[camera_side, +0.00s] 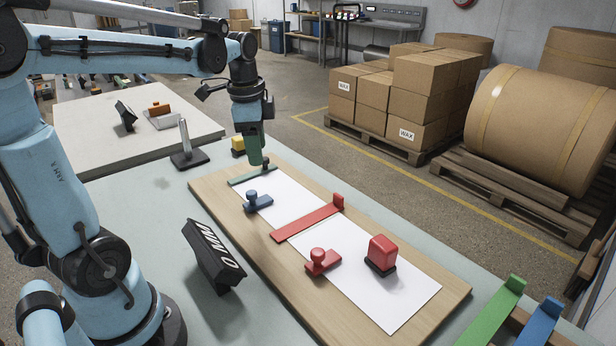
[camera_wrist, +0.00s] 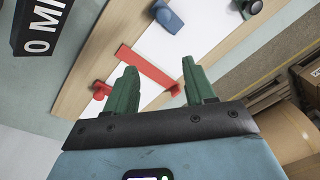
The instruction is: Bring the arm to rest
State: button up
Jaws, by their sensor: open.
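My gripper (camera_side: 256,158) has green fingers and hangs from my arm over the far end of the wooden board (camera_side: 215,196). In the wrist view the fingers of my gripper (camera_wrist: 159,80) stand apart with nothing between them. In the side view a green strip (camera_side: 240,180) with a dark knob (camera_side: 265,162) appears close to the fingertips; I cannot tell whether they touch it. White paper (camera_side: 409,301) lies on the board. A red bar (camera_side: 305,221) crosses it and also shows in the wrist view (camera_wrist: 146,67).
On the board are a blue knobbed piece (camera_side: 258,202), a red knobbed piece (camera_side: 322,262) and a red block (camera_side: 382,254). A black sign (camera_side: 213,256), a metal post on a dark base (camera_side: 187,145) and a yellow block (camera_side: 238,146) stand beside the board.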

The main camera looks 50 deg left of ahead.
jog(key=s+d+f+n+t, duration=0.1)
jog(key=s+d+n+t, duration=0.1)
jog(key=d, duration=0.5)
jog(key=s+d+f+n+t, duration=0.2)
jog(key=d+n+t, duration=0.2)
jog(key=d, duration=0.3)
jog(key=shift+f+n+h, duration=0.2)
jog(key=shift+n+h, duration=0.1)
jog(key=shift+n, duration=0.4)
